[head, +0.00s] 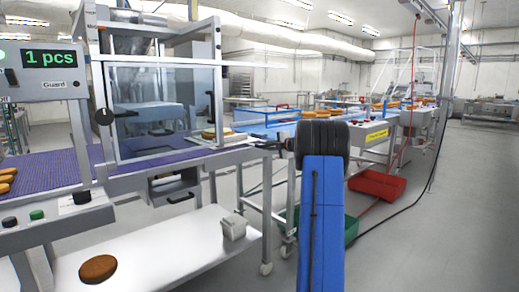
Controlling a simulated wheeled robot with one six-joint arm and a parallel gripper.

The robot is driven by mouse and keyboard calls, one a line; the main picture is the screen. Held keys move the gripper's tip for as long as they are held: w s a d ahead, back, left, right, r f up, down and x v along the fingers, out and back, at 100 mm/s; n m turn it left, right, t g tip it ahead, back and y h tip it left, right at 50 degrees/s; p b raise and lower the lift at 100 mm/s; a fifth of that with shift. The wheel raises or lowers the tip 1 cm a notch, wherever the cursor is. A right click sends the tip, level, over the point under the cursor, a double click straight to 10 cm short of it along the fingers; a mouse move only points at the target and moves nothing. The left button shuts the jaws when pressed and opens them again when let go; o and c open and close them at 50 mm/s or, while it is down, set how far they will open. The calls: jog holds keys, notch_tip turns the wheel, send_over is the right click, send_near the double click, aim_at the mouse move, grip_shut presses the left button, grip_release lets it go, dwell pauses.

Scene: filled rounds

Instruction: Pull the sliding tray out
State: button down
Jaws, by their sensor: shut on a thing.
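The sliding tray (229,139) is a pale, flat tray at the right end of the purple conveyor, beside the clear guard. A brown filled round (208,133) rests on it. My blue arm stands in front, and its dark wrist hides part of the view. My gripper (279,145) reaches left from the wrist to the tray's right side, at its outer end. It is shut on the tray's handle; the fingertips are small and dark, and the exact contact is hard to see.
The clear guard door (165,110) with black handle stands left of the tray. Below are a drawer (173,186) and a white shelf (190,250) with a brown round (98,268) and a metal container (233,227). A red crate (377,185) lies behind my arm. Floor at right is clear.

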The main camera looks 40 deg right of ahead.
jog(key=shift+d, duration=1)
jog(key=c, duration=1.7)
grip_release()
jog(key=shift+d+f, duration=0.1)
jog(key=shift+d, duration=0.05)
jog(key=shift+c, duration=0.2)
jog(key=shift+s, duration=0.1)
jog(key=shift+s, duration=0.3)
jog(key=v, duration=1.6)
jog(key=shift+s, duration=0.3)
